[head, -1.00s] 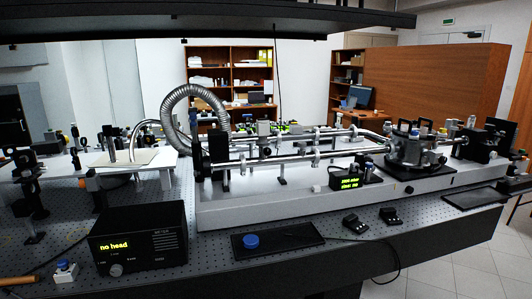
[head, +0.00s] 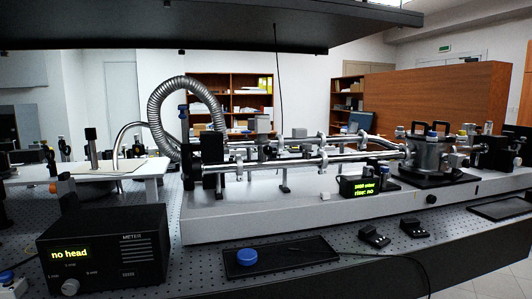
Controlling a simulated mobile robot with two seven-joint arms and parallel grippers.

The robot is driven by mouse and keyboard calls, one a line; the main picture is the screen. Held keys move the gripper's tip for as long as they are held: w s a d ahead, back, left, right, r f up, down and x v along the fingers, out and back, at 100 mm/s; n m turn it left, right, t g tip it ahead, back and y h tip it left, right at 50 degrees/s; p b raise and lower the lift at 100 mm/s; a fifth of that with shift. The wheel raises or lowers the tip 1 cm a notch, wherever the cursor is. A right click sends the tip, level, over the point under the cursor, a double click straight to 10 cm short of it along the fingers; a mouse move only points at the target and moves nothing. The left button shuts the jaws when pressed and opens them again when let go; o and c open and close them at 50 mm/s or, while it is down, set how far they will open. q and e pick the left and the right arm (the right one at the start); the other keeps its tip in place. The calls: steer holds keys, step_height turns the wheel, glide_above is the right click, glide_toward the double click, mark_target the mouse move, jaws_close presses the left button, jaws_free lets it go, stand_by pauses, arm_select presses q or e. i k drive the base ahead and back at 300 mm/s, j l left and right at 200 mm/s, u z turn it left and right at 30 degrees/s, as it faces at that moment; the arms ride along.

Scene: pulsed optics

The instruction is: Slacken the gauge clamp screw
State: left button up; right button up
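A small black gauge box (head: 370,187) with lit yellow-green text stands at the front of the long grey bench housing (head: 290,220), right of centre. The text is too small to read surely. A metal pipe (head: 290,165) runs behind it towards a round metal chamber (head: 432,156) with blue-topped fittings at the right. I cannot make out the gauge clamp screw among the small fittings on the pipes. Neither of my grippers is in view.
A black meter box (head: 105,250) reading "no head" stands front left. A black tray (head: 285,262) with a blue round cap (head: 247,257) lies front centre. Two small black pedals (head: 374,237) (head: 413,228) sit to its right. A dark shelf (head: 210,28) hangs overhead.

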mark_target(267, 150)
steer(key=i+l+u, duration=0.1)
steer(key=l, duration=0.3)
steer(key=i+l+u, duration=0.15)
steer(key=l, duration=0.3)
steer(key=i+l+u, duration=0.1)
steer(key=l, duration=0.35)
steer(key=i+l+u, duration=0.1)
steer(key=i+l, duration=0.15)
steer(key=l, duration=0.2)
steer(key=i+l+u, duration=0.1)
steer(key=l, duration=0.4)
